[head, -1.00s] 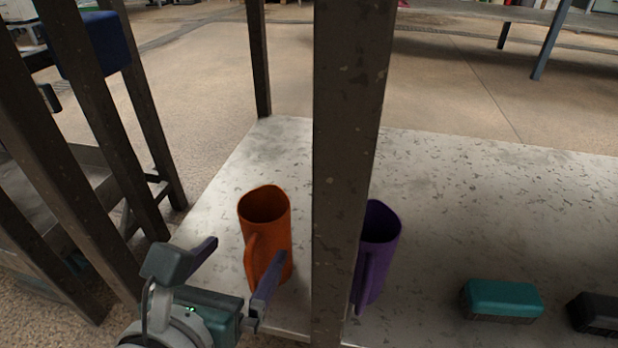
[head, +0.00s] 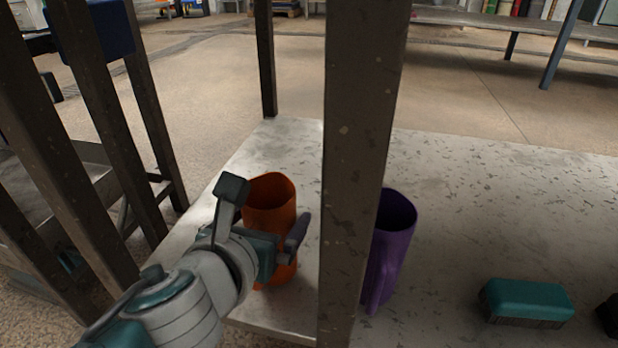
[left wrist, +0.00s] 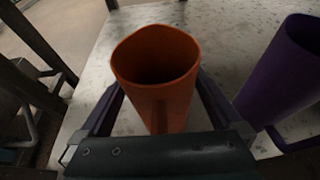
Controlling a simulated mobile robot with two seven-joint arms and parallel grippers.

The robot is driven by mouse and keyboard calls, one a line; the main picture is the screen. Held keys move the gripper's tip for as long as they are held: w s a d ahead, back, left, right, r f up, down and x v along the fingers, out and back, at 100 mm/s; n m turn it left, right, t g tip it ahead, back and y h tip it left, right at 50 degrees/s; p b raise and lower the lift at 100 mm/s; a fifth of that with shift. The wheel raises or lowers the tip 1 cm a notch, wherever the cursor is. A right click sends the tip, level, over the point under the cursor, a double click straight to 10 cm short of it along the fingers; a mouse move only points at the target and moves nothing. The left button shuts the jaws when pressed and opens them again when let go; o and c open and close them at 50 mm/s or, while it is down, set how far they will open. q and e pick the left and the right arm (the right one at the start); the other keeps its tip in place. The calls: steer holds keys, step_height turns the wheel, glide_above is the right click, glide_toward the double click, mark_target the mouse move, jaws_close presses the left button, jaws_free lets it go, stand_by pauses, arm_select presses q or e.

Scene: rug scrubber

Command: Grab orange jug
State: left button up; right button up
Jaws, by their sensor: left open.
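The orange jug (head: 271,200) stands upright on the left end of the metal shelf, left of a dark post. It also shows in the left wrist view (left wrist: 157,75), with its handle toward my gripper. My left gripper (left wrist: 160,110) is open, with one finger on each side of the orange jug. In the head view my left gripper (head: 262,215) is in front of the jug and hides part of its body and its handle. I cannot tell whether the fingers touch it. My right gripper is not in view.
A purple jug (head: 395,240) stands right of the dark post (head: 360,150); it also shows in the left wrist view (left wrist: 285,75). A teal brush (head: 525,302) lies further right on the metal shelf (head: 480,190). Dark uprights (head: 105,140) stand at the left.

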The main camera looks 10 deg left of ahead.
arm_select(q)
steer(key=shift+s, duration=0.1)
steer(key=c, duration=1.2)
steer(key=shift+o, duration=0.2)
